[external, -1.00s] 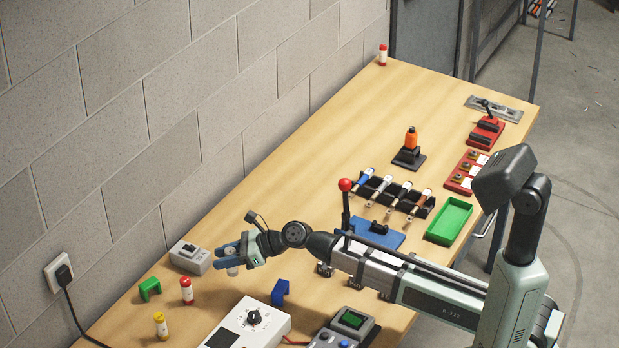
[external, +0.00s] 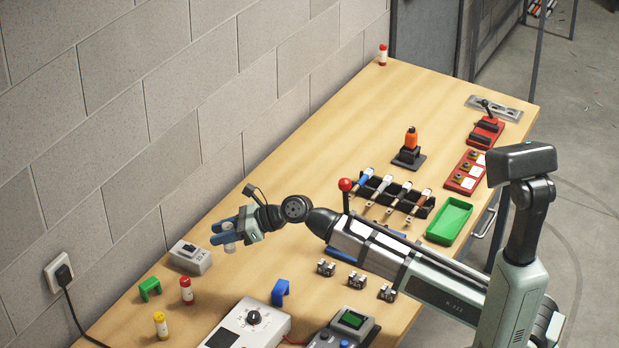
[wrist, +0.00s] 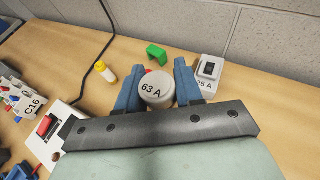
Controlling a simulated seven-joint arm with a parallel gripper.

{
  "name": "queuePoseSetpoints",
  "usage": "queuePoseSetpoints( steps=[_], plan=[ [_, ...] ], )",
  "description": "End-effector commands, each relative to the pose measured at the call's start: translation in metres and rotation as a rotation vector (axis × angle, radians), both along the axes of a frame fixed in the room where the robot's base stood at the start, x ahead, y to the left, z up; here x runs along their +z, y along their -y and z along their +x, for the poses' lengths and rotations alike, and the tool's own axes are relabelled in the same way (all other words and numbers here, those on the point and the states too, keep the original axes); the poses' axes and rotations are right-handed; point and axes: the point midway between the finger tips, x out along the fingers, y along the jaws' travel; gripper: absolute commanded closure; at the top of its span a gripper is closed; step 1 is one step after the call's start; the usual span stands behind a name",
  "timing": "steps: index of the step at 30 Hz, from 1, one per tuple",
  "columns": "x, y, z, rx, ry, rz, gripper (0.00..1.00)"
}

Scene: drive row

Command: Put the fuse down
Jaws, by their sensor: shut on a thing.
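My gripper (external: 226,232) is shut on a pale grey fuse (wrist: 156,87), a round cylinder marked "63 A" on its end. In the wrist view the fuse sits between the two blue fingers. In the external view the fuse (external: 229,246) shows between and below the fingers, above the table (external: 222,287). I cannot tell exactly how high it is. A grey box with a black switch (external: 190,257) stands to the left of the gripper; its label ends in "5 A" in the wrist view (wrist: 208,72).
A red fuse-like cylinder (external: 187,291), a yellow one (external: 161,326) and a green bracket (external: 150,289) stand nearby. A blue bracket (external: 280,293), a white meter box (external: 246,329) and several metal clips (external: 357,280) lie nearer. The tabletop behind the gripper is clear.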

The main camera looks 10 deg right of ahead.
Motion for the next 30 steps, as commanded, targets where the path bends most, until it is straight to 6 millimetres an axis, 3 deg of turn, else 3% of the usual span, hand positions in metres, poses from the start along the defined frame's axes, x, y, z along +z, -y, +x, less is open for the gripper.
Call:
queuePoseSetpoints(
  steps=[1,11,21,30],
  plan=[
    [0.007,0.001,0.003,-0.003,0.003,0.001,0.97],
    [0.004,0.038,0.079,-0.097,0.0,0.0,0.97],
    [0.004,0.112,0.186,-0.239,0.0,-0.001,0.97],
    [0.005,0.181,0.261,-0.345,0.0,0.0,0.97]
  ],
)
